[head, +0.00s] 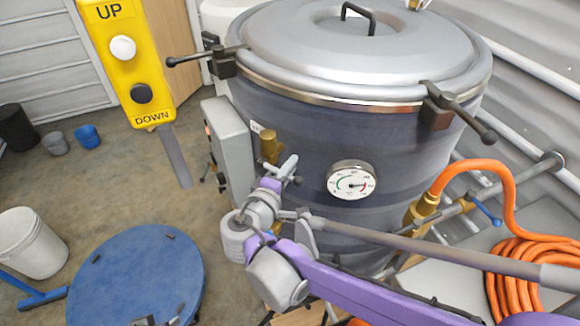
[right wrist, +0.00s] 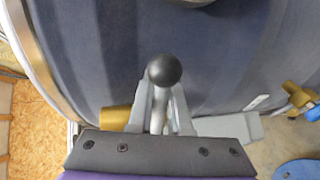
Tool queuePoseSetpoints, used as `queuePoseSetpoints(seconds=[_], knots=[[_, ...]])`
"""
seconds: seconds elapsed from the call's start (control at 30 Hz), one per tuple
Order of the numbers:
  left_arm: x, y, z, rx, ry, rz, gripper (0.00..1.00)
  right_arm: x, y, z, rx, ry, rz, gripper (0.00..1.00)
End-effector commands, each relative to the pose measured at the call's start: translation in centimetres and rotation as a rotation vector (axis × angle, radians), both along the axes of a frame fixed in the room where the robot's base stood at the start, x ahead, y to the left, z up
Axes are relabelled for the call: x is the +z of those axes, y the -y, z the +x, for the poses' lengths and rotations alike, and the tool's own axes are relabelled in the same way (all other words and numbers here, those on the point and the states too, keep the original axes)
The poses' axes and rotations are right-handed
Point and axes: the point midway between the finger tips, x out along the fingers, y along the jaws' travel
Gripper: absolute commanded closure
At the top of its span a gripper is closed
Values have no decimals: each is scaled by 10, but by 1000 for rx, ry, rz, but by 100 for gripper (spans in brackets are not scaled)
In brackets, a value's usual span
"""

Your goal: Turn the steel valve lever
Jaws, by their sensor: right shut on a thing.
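The steel valve lever sits on a brass valve (head: 268,147) low on the front of the dark drum (head: 290,130). Its black ball knob (right wrist: 165,70) stands out past my fingertips, and a short length of the steel lever (right wrist: 159,115) shows between them. My right gripper (head: 289,172) is shut around the lever below the knob; it also shows in the right wrist view (right wrist: 163,105). In the head view the fingers hide most of the lever. My left gripper is not in view.
A round gauge (head: 351,180) is on the drum right of my right gripper. A grey box (head: 228,140) stands left of the valve. A blue round top (head: 135,275) is lower left, and an orange hose (head: 510,265) is coiled at right. A yellow control pendant (head: 125,60) hangs upper left.

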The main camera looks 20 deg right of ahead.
Motion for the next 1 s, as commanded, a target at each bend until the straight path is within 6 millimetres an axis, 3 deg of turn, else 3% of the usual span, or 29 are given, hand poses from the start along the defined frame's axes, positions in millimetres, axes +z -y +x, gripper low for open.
queuePoseSetpoints(seconds=[0.53, 1.0], knots=[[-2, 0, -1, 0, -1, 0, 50, -4, 0, 0, 0, 43, 31, 100], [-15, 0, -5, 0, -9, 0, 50, -26, -5, 6, 1, 340, 247, 100]])
